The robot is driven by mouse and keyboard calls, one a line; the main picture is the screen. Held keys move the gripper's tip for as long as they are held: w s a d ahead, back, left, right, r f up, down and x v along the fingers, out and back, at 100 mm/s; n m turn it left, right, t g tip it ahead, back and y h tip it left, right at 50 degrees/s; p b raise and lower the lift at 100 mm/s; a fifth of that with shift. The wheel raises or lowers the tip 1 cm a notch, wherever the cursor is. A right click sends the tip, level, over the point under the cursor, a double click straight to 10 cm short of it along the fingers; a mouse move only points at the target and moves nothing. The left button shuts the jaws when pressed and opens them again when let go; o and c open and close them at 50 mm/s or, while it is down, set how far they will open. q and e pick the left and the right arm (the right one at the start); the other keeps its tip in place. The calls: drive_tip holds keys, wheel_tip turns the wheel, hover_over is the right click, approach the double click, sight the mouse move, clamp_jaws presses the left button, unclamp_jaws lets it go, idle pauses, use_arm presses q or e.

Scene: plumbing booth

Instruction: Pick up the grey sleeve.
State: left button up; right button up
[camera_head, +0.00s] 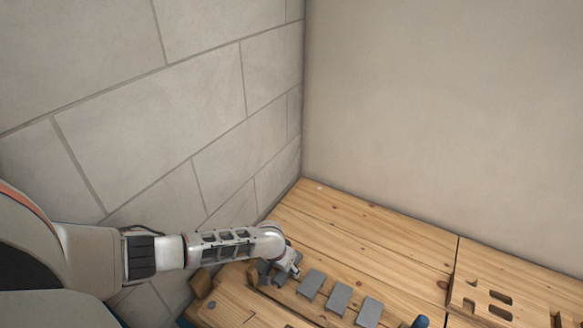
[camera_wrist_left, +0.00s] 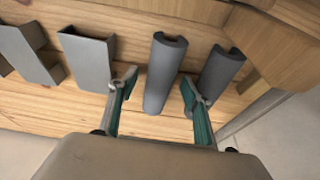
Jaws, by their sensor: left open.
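In the left wrist view two dark grey rounded sleeves, each with a slot along it, lie side by side on the wooden bench. One sleeve (camera_wrist_left: 163,75) lies between the spread fingers of my left gripper (camera_wrist_left: 158,92). The other sleeve (camera_wrist_left: 221,70) is to its right, beyond the right finger. I cannot tell which one the task means. The gripper is open, and contact with the sleeve cannot be told. In the head view my left gripper (camera_head: 286,272) is low over the row of grey pieces and partly hides the sleeves. My right gripper is not in view.
Lighter grey angular channels (camera_wrist_left: 88,60) lie left of the sleeves; they also show in the head view (camera_head: 339,297). A wooden block (camera_wrist_left: 278,42) stands close on the right. A slotted wooden board (camera_head: 490,300) lies farther right. The rear bench (camera_head: 370,225) is clear, with walls behind.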

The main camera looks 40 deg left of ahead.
use_arm(q)
drive_tip(key=shift+w, duration=0.25)
drive_tip(key=c, duration=0.8)
drive_tip(key=shift+c, duration=0.2)
drive_tip(key=shift+r, duration=0.1)
